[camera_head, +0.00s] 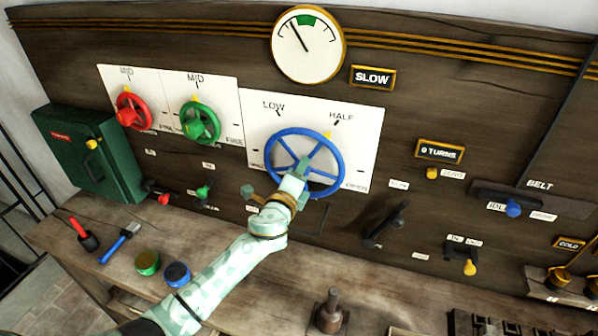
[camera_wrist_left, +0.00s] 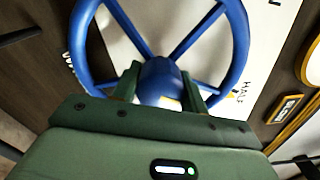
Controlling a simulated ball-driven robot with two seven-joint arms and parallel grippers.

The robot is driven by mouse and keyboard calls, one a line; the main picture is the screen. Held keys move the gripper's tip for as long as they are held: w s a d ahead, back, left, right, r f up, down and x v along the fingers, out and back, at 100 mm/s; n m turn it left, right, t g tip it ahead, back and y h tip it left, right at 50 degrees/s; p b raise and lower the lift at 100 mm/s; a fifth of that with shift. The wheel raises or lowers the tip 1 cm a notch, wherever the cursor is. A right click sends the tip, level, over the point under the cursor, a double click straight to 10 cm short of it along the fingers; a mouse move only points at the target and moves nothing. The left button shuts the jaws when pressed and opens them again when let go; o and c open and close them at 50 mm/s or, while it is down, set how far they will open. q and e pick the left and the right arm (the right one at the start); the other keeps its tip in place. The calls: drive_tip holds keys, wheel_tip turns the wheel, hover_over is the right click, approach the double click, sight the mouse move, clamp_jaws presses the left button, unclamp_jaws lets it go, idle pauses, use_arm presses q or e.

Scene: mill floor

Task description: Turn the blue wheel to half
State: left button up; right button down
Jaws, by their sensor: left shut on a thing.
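The blue wheel (camera_head: 269,147) sits on a white dial plate (camera_head: 366,130) marked LOW, HALF and OPEN, with another mark partly hidden. Its yellow pointer (camera_head: 327,135) is at the upper right of the rim, close to the HALF mark (camera_head: 341,117). My left gripper (camera_head: 299,172) is at the middle of the wheel and hides part of its hub and lower spokes. In the left wrist view its fingers (camera_wrist_left: 160,88) are shut on the wheel's blue hub, one on each side, and the rim (camera_wrist_left: 241,40) curves around them. My right gripper is not in view.
A red wheel (camera_head: 119,113) and a green wheel (camera_head: 214,121) are to the left. Above is a round gauge (camera_head: 308,60) with its needle left of the green band. A black lever (camera_head: 385,225) is at lower right. Jars and brushes lie on the bench.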

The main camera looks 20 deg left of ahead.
use_arm(q)
drive_tip(key=o, duration=1)
drive_tip(key=s, duration=1.6)
drive_tip(key=shift+s+a+f, duration=0.15)
drive_tip(key=shift+a, duration=0.15)
